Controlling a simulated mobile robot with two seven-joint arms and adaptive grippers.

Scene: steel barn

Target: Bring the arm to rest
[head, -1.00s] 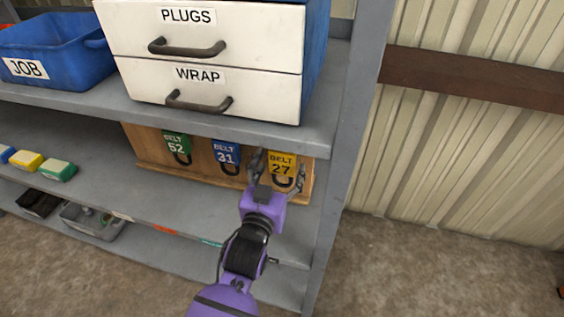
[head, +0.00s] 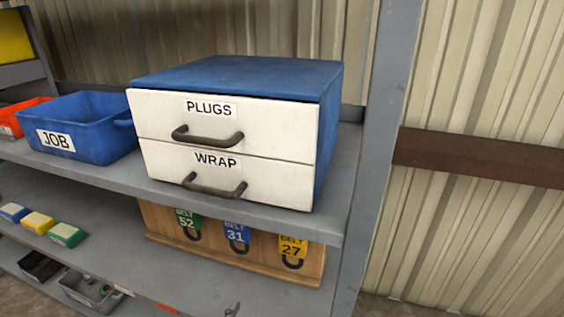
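A small dark grey tip (head: 232,309) pokes up at the bottom edge of the head view, in front of the lower shelf. It looks like a fingertip of my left gripper. The rest of that gripper and its purple arm are below the picture, so I cannot see whether it is open or shut or holds anything. My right gripper is not in view.
A wooden rack (head: 160,229) with tags for belts 52, 31 and 27 stands on the shelf beneath the blue-and-white drawer unit (head: 240,75), whose drawers are shut. A blue JOB bin (head: 90,115) is left. A grey post (head: 375,170) bounds the shelving.

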